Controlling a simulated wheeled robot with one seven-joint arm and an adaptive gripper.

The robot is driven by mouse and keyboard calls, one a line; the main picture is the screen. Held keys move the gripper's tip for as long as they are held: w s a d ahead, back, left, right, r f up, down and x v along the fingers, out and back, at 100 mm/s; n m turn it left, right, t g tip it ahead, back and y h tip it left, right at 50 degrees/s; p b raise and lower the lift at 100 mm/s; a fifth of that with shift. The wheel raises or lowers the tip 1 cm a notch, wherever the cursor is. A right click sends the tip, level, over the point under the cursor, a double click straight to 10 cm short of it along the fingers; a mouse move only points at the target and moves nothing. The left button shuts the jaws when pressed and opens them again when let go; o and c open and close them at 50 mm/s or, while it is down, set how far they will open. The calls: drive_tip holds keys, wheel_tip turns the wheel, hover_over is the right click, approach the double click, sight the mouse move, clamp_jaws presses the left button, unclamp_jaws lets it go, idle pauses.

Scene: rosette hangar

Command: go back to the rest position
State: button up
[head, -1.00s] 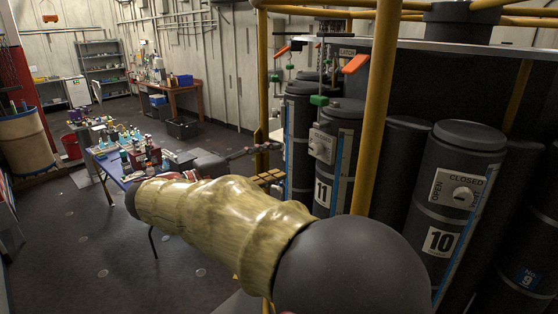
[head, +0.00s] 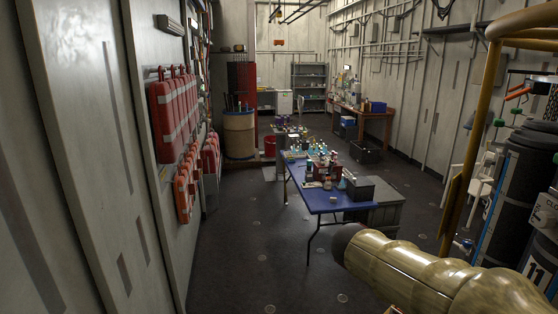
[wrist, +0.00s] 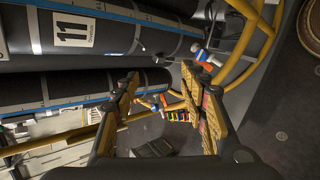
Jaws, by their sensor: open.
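My gripper (wrist: 160,92) shows in the wrist view with its two fingers spread apart, one on each side of the picture. Nothing is held between them. A small striped, coloured thing (wrist: 178,116) shows in the gap, and I cannot tell what it is or how far off it lies. In the head view my arm, in a tan ribbed cover, reaches in from the lower right, and my gripper cannot be made out there.
A blue table (head: 325,204) with bottles and small goods stands ahead. Red cases (head: 172,118) hang on the left wall. Dark cylinders, one marked 11 (wrist: 75,32), and a yellow rail (head: 470,130) stand at right. Floor left of the table (head: 240,240) is clear.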

drive_tip(key=s+a+f+m+t+y+b, duration=0.1)
drive_tip(key=s+a+f+t+y+b, duration=0.2)
drive_tip(key=a, duration=0.6)
drive_tip(key=s+a+f+m+t+y+b, duration=0.2)
drive_tip(key=s+a+f+t+y+b, duration=0.1)
drive_tip(key=s+a+f+y+b, duration=0.4)
drive_tip(key=s+a+f, duration=0.3)
drive_tip(key=f, duration=0.2)
drive_tip(key=shift+d, duration=0.1)
